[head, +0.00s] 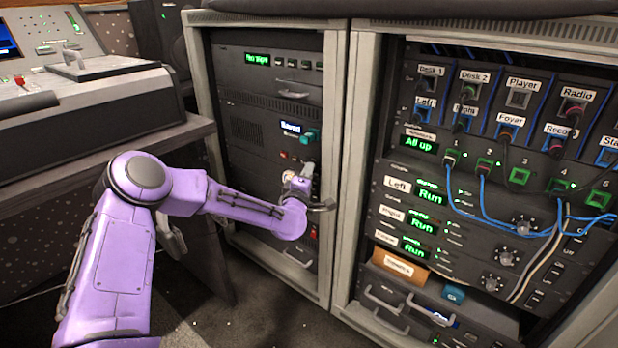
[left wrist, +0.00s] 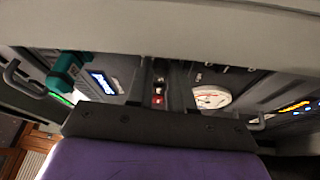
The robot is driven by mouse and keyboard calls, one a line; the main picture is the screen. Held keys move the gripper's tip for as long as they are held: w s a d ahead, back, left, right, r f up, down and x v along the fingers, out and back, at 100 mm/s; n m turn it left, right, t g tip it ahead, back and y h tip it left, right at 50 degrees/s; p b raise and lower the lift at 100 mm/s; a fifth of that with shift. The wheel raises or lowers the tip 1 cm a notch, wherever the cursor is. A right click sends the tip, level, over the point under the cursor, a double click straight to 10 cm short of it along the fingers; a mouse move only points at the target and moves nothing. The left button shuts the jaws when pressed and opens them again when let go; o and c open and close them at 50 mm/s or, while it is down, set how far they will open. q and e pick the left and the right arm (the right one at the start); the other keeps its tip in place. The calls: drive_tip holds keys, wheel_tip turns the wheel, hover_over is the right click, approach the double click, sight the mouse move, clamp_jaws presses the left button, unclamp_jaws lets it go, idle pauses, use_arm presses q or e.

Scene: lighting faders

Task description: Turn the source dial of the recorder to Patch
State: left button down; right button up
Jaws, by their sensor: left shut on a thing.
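The recorder (head: 255,168) is a dark panel in the left rack. My left gripper (head: 300,184) is at the right side of this panel, shut on what appears to be the source dial. The dial's knob is hidden by the gripper, and I cannot read its setting. A round white plate with red marks (left wrist: 212,97) shows partly in the left wrist view, right of the middle. My right gripper is in neither view.
A teal knob (head: 310,136) sits beside a small lit display (head: 291,127) above my gripper. The rack's pale frame post (head: 334,150) is close on the right. The right rack (head: 430,190) has patch cables. A desk (head: 110,150) stands left.

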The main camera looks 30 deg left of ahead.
use_arm(q)
drive_tip(key=shift+a+f+m+t+h+b, duration=0.4)
drive_tip(key=shift+m+h+b, duration=1.15)
drive_tip(key=shift+m, duration=2.8)
drive_tip(key=shift+a+r+m+t+h+b, duration=0.15)
drive_tip(key=shift+m+t+h+b, duration=0.6)
drive_tip(key=shift+m+h, duration=2.55)
drive_tip(key=shift+a+f+m+t+h+b, duration=0.2)
drive_tip(key=shift+m+t+h+b, duration=0.6)
drive_tip(key=shift+m, duration=4.55)
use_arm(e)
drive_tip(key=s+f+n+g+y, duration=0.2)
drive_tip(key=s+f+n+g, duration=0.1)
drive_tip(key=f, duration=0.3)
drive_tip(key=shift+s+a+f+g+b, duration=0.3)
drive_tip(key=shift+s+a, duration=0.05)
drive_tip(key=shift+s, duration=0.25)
use_arm(q)
drive_tip(key=shift+a+g, duration=0.1)
drive_tip(key=shift+g, duration=0.25)
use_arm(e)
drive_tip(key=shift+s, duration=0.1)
use_arm(q)
drive_tip(key=c, duration=1)
unclamp_jaws()
drive_tip(key=shift+r, duration=0.1)
